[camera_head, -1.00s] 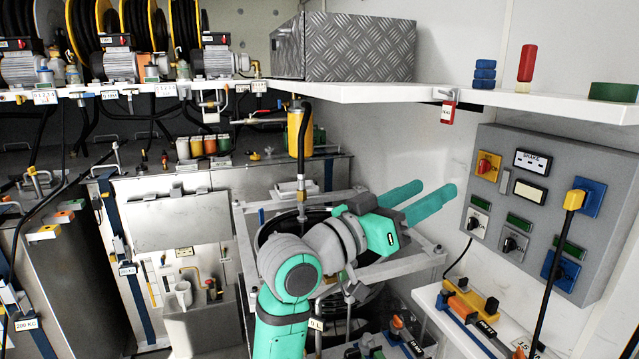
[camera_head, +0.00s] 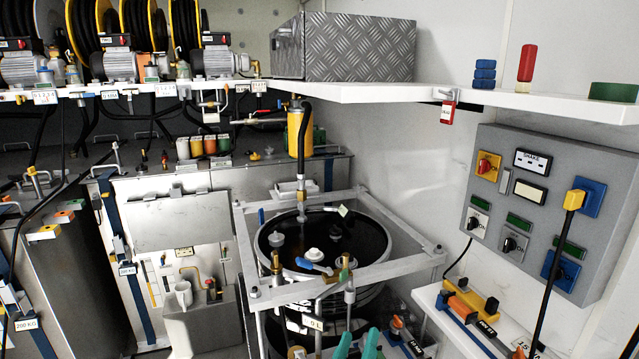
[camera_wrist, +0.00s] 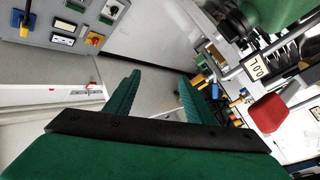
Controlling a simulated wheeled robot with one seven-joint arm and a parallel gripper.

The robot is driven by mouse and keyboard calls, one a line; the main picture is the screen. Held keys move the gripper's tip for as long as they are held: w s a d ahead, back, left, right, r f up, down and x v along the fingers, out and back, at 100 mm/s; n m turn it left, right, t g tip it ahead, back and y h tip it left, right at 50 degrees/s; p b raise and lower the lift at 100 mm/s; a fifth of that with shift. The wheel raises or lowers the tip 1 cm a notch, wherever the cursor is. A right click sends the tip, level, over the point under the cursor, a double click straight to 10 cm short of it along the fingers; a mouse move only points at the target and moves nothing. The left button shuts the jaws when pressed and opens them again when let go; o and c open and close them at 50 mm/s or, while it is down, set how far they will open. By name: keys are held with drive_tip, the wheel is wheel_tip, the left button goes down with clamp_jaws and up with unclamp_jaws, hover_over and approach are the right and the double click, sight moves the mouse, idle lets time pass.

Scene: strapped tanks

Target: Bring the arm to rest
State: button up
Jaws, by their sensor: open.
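My gripper (camera_head: 357,344) shows only as two green finger tips at the bottom edge of the head view, in front of the framed tank. In the wrist view my gripper (camera_wrist: 157,95) has its two green fingers spread apart, with nothing between them. The black-topped tank (camera_head: 330,240) stands inside a grey metal frame (camera_head: 246,262) in the middle of the head view, apart from my gripper. The rest of my arm is out of the head view.
A grey control panel (camera_head: 553,190) with switches and a plugged cable is on the right wall. Below it, a white shelf (camera_head: 436,301) holds tools. A dark cylinder (camera_head: 75,265) stands at left. A checker-plate box (camera_head: 345,47) sits on the upper shelf.

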drive_tip(key=s+a+f+n+g+y, duration=0.1)
drive_tip(key=s+a+f+y, duration=0.2)
drive_tip(key=s+f, duration=0.65)
drive_tip(key=s+a+f+g+y, duration=0.1)
drive_tip(key=s+a+f+y, duration=0.2)
drive_tip(key=s+f, duration=0.7)
drive_tip(key=s+a+m+g+y, duration=0.1)
drive_tip(key=s+m, duration=0.3)
drive_tip(key=s, duration=1.7)
drive_tip(key=shift+s+a, duration=0.25)
drive_tip(key=shift+a, duration=0.3)
drive_tip(key=shift+r, duration=0.1)
